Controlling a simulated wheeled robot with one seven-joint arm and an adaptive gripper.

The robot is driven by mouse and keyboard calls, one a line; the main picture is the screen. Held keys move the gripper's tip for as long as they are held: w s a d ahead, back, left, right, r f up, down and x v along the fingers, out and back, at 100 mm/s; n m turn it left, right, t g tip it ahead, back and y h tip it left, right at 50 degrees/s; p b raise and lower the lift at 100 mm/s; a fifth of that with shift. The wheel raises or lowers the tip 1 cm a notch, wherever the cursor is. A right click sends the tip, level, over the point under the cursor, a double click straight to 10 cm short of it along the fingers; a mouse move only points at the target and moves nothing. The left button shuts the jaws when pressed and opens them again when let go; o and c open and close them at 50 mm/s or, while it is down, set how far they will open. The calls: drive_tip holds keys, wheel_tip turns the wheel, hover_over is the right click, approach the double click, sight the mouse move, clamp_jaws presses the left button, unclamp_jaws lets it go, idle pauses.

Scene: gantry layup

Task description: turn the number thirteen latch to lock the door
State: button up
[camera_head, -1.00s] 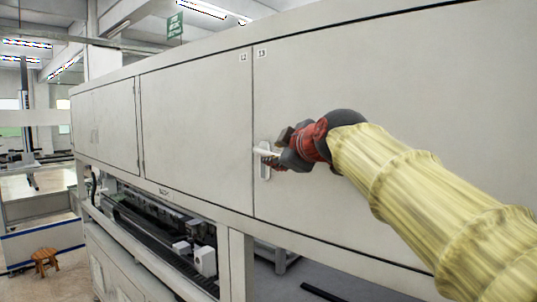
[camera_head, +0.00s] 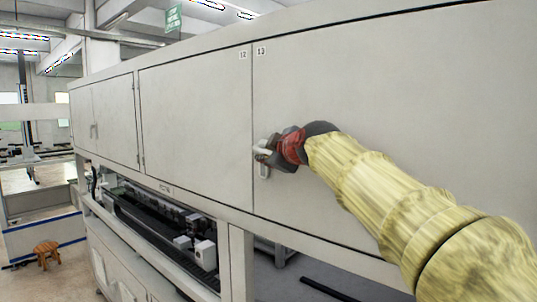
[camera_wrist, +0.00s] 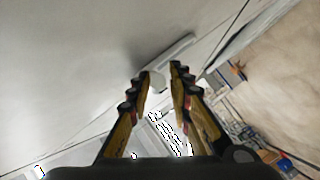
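The door marked 13 (camera_head: 400,110) is the large pale panel on the right. It lies flush with the panel beside it in the head view. Its latch (camera_head: 264,171) is a pale plate near the door's left edge, with a light handle (camera_head: 260,150) pointing left. My gripper (camera_head: 266,153) is at the latch and hides part of it. In the wrist view my gripper (camera_wrist: 160,70) has its fingers apart, with the latch plate (camera_wrist: 180,47) just beyond and the pale handle seen between them. Whether the fingers touch the handle is unclear.
The panel marked 12 (camera_head: 195,120) adjoins on the left. Below the panels is an open bay with a dark rail and white boxes (camera_head: 205,255). A wooden stool (camera_head: 46,255) stands at lower left. The door face around my arm is clear.

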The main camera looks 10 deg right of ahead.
clamp_jaws()
idle(0.6)
